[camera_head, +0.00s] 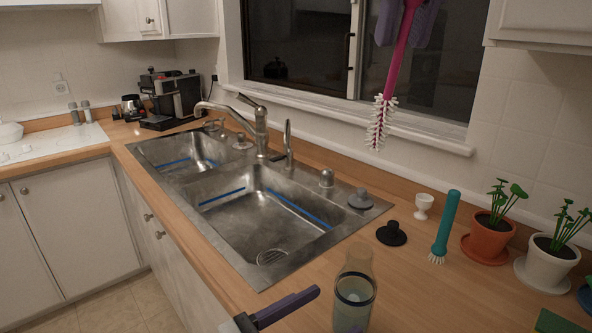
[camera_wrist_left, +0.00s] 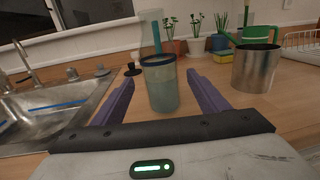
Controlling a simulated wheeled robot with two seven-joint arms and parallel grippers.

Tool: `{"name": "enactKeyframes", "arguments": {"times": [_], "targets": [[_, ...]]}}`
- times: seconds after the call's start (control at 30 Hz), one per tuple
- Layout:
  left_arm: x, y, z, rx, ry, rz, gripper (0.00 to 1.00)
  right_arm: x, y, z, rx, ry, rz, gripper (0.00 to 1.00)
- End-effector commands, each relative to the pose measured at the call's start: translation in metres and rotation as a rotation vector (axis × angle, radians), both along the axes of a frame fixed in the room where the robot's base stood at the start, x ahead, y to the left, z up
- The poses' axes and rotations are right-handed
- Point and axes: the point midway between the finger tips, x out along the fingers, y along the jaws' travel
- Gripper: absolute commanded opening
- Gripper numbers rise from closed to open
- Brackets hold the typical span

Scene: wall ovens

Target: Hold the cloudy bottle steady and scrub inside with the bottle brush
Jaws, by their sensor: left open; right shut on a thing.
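The cloudy bottle (camera_head: 354,302) stands upright on the wooden counter, translucent with a dark ring around it. In the left wrist view the bottle (camera_wrist_left: 162,88) is between the two purple fingers of my open left gripper (camera_wrist_left: 161,77), with gaps at both sides. My right gripper (camera_head: 408,22) is shut on the magenta handle of the bottle brush (camera_head: 380,122), high up before the window. The brush hangs with its white bristles downward, well above the counter and apart from the bottle.
A steel double sink (camera_head: 270,218) with a faucet (camera_head: 262,130) lies left. A teal scrub brush (camera_head: 446,225), black stopper (camera_head: 391,234), white egg cup (camera_head: 424,205) and potted plants (camera_head: 489,240) stand behind. A metal can (camera_wrist_left: 256,68) is right of the bottle in the wrist view.

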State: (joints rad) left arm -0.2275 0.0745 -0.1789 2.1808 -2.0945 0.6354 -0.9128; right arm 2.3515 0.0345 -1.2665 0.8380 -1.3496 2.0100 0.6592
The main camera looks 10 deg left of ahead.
Motion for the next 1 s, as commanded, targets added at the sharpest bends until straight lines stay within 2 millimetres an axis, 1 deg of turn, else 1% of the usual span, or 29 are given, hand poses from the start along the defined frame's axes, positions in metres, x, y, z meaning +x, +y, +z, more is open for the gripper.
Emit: {"name": "enactKeyframes", "arguments": {"times": [0.03,0.1,0.3,0.43,0.67,0.7,0.87,1.0], "targets": [[0.008,-0.007,0.001,-0.003,-0.001,0.000,0.68,0.000,0.000,0.000,0.000,0.000,0.000,0.00],[0.016,-0.015,0.001,-0.003,0.000,-0.001,0.68,0.000,0.000,0.000,0.000,0.000,0.000,0.00],[0.032,-0.028,0.000,-0.002,0.002,0.000,0.68,0.000,0.000,0.000,0.000,0.000,0.000,0.00],[0.036,-0.032,0.000,0.000,0.001,0.001,0.68,0.000,0.000,0.000,0.000,0.000,0.000,0.00],[0.036,-0.032,0.000,0.001,0.002,0.000,0.68,0.000,0.000,0.000,0.000,0.000,0.000,0.00],[0.036,-0.032,0.000,0.001,0.002,0.000,0.66,0.000,0.000,0.000,0.000,0.000,0.000,0.00],[0.036,-0.032,0.000,0.000,0.001,0.000,0.39,0.000,0.000,0.000,0.000,0.000,0.000,0.00],[0.036,-0.032,0.000,-0.001,0.002,0.001,0.15,0.000,0.000,0.000,0.000,0.000,0.000,0.00]]}}
